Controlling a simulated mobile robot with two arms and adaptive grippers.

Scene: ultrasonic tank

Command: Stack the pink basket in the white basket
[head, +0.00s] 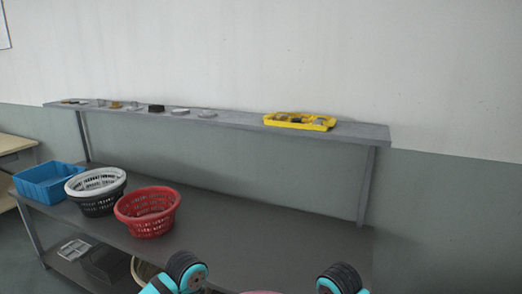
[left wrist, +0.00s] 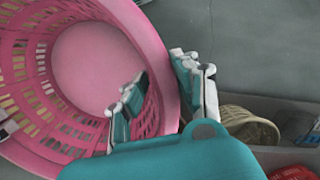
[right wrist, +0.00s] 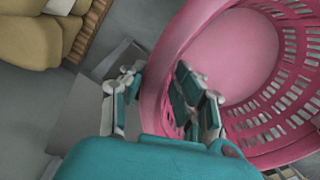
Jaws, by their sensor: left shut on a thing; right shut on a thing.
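The pink basket (left wrist: 98,70) is gripped from both sides; its open inside also shows in the right wrist view (right wrist: 240,55). Only a sliver of its rim (head: 262,292) shows at the bottom of the head view. My left gripper (left wrist: 163,95) is shut on its rim, one finger inside the wall and one outside. My right gripper (right wrist: 160,98) is shut on the opposite rim in the same way. The white basket (head: 95,178) sits nested in a black basket (head: 98,205) on the table at left, with mostly its rim showing.
A red basket (head: 148,212) stands just right of the white one, and a blue crate (head: 45,183) just left. The table (head: 270,240) is clear to the right. A raised shelf (head: 235,122) behind carries a yellow tray (head: 300,121) and small items. More containers lie on the lower level.

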